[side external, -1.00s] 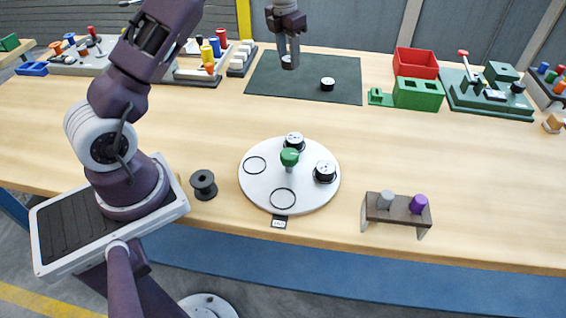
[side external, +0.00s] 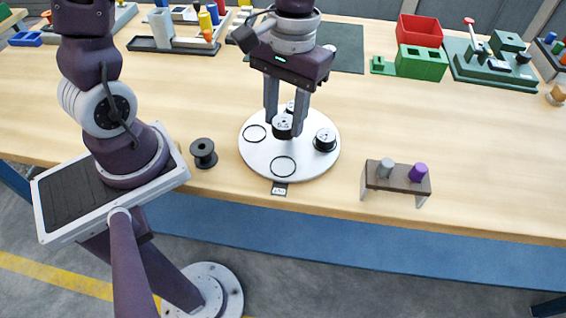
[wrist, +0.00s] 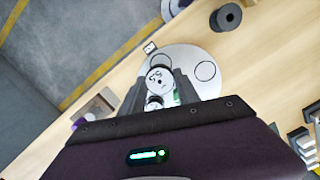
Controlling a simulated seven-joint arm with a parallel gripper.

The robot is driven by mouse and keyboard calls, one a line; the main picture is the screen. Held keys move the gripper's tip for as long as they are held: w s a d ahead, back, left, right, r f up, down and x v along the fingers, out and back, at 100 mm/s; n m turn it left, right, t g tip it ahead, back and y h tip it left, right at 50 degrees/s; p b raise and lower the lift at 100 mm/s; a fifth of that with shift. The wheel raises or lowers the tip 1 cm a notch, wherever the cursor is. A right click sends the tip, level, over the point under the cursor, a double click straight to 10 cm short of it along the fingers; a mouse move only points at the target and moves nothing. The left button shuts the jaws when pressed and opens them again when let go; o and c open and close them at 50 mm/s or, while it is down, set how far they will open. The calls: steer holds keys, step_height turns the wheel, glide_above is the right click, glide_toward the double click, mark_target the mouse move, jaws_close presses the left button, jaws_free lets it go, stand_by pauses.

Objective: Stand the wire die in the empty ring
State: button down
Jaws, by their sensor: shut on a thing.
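My gripper (side external: 286,113) points down over the white round plate (side external: 305,168) and is shut on a black wire die with a white top (side external: 283,125). The held die looks upright and above the plate, in front of its centre; it also shows between the fingers in the wrist view (wrist: 160,78). Two black ring outlines on the plate are empty: the left ring (side external: 255,133) and the front ring (side external: 283,166). One die (side external: 325,139) stands at the plate's right. Another die (side external: 291,106) at the back is partly hidden by my gripper. The green knob is hidden in the side view.
A dark spool (side external: 203,153) stands left of the plate. A small label (side external: 279,188) lies at its front edge. A brown rack (side external: 398,178) with grey and purple pegs is at the right. Green and red boxes (side external: 421,64) stand at the back. Table between is clear.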

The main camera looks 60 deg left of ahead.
mark_target(282, 168)
step_height(282, 168, down, 10)
steer(key=shift+s+d+r, duration=0.1)
steer(key=shift+s, duration=0.05)
steer(key=c, duration=0.9)
jaws_free()
steer(key=r, duration=0.4)
steer(key=w+r, duration=0.1)
steer(key=r, duration=0.6)
steer(key=shift+w+a+r, duration=0.2)
steer(key=shift+a+r, duration=0.05)
steer(key=shift+r, duration=0.05)
steer(key=s+a+r+m+t, duration=0.1)
steer(key=s+a+r+t, duration=0.1)
steer(key=s+r, duration=0.1)
steer(key=s+a+r+m+t, duration=0.1)
steer(key=s+a+r+t, duration=0.1)
steer(key=s+r, duration=0.1)
steer(key=s+a+r+m+t, duration=0.2)
steer(key=s+r+t, duration=0.1)
steer(key=s+r, duration=0.1)
steer(key=shift+s+a+y, duration=0.2)
steer(key=shift+s+y, duration=0.1)
steer(key=shift+s, duration=0.25)
